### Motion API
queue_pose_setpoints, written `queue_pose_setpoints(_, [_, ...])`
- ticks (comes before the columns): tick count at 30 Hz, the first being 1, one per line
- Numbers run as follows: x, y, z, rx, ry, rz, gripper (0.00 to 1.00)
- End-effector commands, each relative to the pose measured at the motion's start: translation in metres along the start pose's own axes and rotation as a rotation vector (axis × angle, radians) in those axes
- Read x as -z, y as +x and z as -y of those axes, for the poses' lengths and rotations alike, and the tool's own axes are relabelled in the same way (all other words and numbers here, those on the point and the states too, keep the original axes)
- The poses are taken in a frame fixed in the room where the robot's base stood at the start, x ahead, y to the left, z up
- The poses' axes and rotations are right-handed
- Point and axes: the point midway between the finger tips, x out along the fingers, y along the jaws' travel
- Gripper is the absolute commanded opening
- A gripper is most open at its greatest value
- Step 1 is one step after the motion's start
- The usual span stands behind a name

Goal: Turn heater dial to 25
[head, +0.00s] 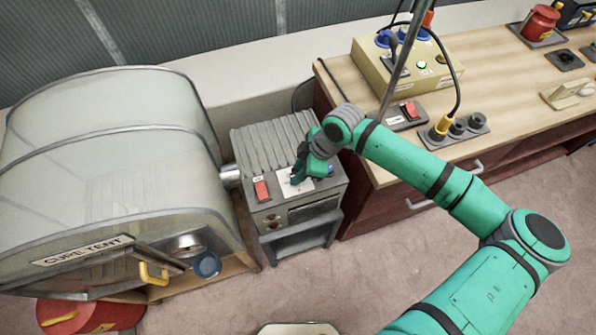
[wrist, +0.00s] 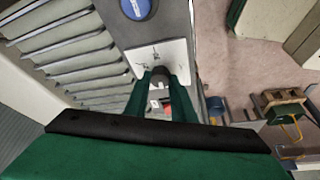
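The heater (head: 270,150) is a grey box with a ribbed top, standing on a low stand beside the cure tent. Its front panel has a red switch (head: 262,190) and a white dial plate (head: 296,187) with small marks, too small to read. My gripper (head: 303,172) is over this plate, pointing down, and hides the dial in the head view. In the wrist view the dark heater dial (wrist: 160,74) sits between my two fingertips, with no clear gap on either side. The white plate (wrist: 174,50) shows around it. The red switch also shows between the fingers (wrist: 167,105).
The cure tent (head: 110,170) stands close on the left. A wooden bench (head: 480,90) with a yellow box (head: 430,85), sockets and another red switch is on the right. A blue knob (wrist: 135,8) is near the plate. The carpet in front is mostly clear.

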Motion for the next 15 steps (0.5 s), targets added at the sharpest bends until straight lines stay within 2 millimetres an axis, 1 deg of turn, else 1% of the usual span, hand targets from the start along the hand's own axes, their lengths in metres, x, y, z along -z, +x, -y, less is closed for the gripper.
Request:
queue_pose_setpoints(8, [0.0001, -0.0003, 0.0001, -0.009, 0.02, -0.001, 0.01])
queue_pose_setpoints(15, [0.0009, -0.0001, 0.0014, -0.051, 0.121, -0.003, 0.01])
